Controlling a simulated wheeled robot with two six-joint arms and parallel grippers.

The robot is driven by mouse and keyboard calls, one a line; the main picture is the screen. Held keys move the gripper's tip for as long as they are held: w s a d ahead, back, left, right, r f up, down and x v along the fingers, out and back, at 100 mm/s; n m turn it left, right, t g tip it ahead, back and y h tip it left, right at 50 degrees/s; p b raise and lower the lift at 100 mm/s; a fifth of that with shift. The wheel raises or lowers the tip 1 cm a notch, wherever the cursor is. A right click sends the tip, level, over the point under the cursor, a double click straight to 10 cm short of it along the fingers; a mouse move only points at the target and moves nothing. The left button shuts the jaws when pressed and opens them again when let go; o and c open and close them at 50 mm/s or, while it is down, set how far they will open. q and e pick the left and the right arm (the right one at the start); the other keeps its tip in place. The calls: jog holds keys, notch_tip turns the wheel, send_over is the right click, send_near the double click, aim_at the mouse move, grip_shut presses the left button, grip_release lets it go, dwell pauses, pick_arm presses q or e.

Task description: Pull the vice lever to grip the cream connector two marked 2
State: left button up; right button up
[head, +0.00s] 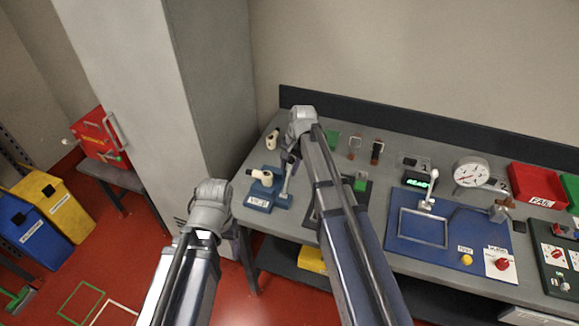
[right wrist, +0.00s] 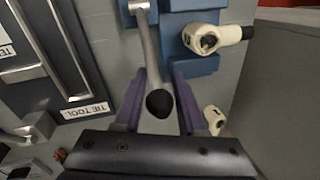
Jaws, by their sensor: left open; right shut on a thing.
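The blue vice (head: 260,201) stands at the left end of the bench, with a cream connector (head: 262,177) seated in it. In the right wrist view this connector (right wrist: 208,40) lies across the vice's blue blocks; I cannot read its mark. The grey vice lever (right wrist: 149,45) runs from its pivot to a black knob (right wrist: 159,103). My right gripper (right wrist: 158,100) is shut on the lever near the knob, one purple finger on each side. My left gripper (head: 236,240) is open and empty in front of the bench's left end, its fingers mostly hidden by the wrist.
A second cream connector (head: 272,138) lies behind the vice. A panel with a tie tool label (right wrist: 86,111) is beside the lever. A blue test board (head: 440,225), gauge (head: 471,171) and red fail bin (head: 538,186) are to the right. A grey cabinet (head: 135,80) stands left.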

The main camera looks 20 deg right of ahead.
grip_shut()
